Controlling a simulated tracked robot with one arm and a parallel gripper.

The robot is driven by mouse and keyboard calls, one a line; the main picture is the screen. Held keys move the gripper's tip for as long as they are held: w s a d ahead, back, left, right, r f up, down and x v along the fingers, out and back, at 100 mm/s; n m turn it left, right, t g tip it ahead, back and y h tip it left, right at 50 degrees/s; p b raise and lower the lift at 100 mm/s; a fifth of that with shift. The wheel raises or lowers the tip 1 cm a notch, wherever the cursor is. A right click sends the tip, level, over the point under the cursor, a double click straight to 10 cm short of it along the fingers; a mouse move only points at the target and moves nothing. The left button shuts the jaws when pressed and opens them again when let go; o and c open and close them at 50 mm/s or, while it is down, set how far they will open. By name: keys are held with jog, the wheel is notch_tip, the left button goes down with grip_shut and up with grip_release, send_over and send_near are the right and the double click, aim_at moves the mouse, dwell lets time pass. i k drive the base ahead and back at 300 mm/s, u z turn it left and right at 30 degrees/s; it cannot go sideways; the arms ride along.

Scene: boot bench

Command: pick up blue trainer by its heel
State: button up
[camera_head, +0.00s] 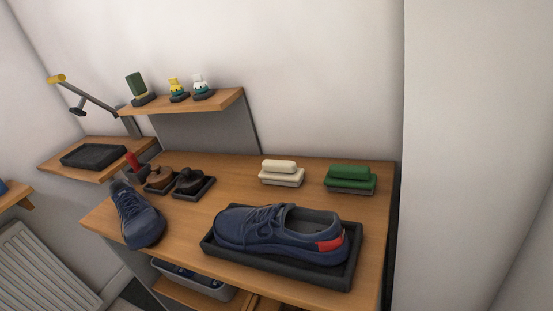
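A blue trainer (265,229) with dark laces lies in a dark tray (296,273) at the front right of the wooden bench. Its toe points left and its heel, with a red patch, is at the right. A second blue trainer (137,214) stands on the bare bench at the left, its toe towards the front edge. No red patch shows on that one. My gripper is not in view.
A cream block (282,173) and a green block (350,180) sit at the bench's back right. Brushes (188,180) stand in small trays at the back left. A wall (455,150) rises at the right.

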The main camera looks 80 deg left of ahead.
aim_at(317, 237)
jog(key=u, duration=0.1)
jog(key=k, duration=1.05)
jog(key=u, duration=0.45)
jog(key=i, duration=1)
jog(key=z, duration=0.05)
